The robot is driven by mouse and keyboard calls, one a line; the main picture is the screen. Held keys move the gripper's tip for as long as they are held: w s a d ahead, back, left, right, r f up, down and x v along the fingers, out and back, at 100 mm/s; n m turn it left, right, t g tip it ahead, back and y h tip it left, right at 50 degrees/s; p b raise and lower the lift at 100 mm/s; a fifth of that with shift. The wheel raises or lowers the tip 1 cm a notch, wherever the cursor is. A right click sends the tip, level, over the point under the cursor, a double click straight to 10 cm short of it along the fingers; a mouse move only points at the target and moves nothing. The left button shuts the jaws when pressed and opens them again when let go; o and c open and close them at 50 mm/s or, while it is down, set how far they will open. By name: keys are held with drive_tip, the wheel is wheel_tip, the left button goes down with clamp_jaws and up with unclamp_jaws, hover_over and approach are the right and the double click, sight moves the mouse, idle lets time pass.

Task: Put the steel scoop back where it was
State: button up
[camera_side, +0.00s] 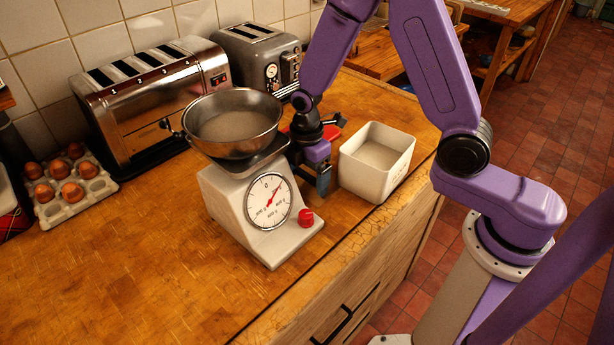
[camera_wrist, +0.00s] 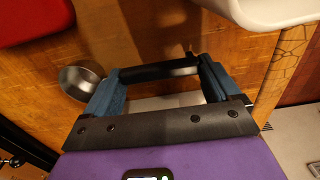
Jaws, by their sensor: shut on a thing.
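My gripper (camera_side: 322,180) points down between the kitchen scale (camera_side: 240,200) and the square white container (camera_side: 375,165), low over the wooden worktop. In the wrist view my gripper (camera_wrist: 160,75) is shut on the dark handle of the steel scoop. The dark handle spans between the two blue fingertips. The scoop's round steel bowl (camera_wrist: 82,83) sticks out past the left finger. The scoop cannot be made out in the side view. Whether it touches the worktop is unclear.
The scale carries a wide steel bowl (camera_side: 235,125). Two toasters (camera_side: 160,95) (camera_side: 262,60) stand along the tiled wall. An egg tray (camera_side: 75,190) is at the left. A red object (camera_side: 332,133) lies behind my gripper. The worktop's front left is clear.

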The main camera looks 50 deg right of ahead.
sight(307, 177)
drive_tip(key=shift+f, duration=0.3)
drive_tip(key=o, duration=0.7)
drive_tip(key=shift+f, duration=0.1)
drive_tip(key=shift+c, duration=0.2)
wheel_tip(307, 177, up, 12)
drive_tip(key=shift+s+r, duration=0.15)
drive_tip(key=shift+r, duration=0.05)
